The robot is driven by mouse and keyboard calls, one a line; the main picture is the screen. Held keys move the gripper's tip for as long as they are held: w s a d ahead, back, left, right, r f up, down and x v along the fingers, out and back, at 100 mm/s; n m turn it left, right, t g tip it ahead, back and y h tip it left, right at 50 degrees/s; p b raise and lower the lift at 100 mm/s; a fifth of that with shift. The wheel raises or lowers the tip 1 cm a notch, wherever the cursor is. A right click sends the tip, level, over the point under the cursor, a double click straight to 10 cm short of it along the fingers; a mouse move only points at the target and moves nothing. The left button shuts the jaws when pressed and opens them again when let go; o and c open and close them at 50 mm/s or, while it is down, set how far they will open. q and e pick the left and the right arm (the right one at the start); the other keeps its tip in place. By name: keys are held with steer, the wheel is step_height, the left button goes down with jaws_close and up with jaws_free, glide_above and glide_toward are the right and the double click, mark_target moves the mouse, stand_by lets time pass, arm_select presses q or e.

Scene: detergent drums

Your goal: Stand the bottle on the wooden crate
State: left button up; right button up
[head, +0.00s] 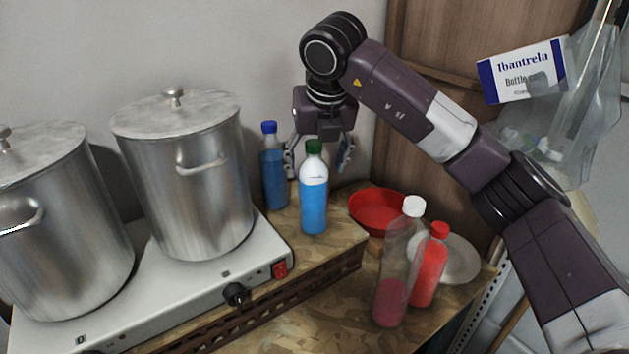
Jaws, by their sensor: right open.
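A bottle with blue liquid, a white upper part and a green cap (314,195) stands upright on the wooden crate (345,225), near its right end. My right gripper (317,162) points down with its fingers open, one on each side of the bottle's upper part in the picture. I see no clear contact, and I cannot tell how far behind the bottle the fingers are. A blue bottle with a blue cap (273,175) stands just left of the gripper, close to its left finger. My left gripper is out of view.
A hotplate (200,285) with two steel pots (185,185) fills the left. Right of the crate are a red bowl (378,210), a clear bottle with pink liquid (390,300), a red bottle (430,270) and a pale plate (460,262). A wooden panel (440,110) stands behind.

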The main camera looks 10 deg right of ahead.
steer(key=b+v, duration=0.1)
steer(key=v, duration=0.6)
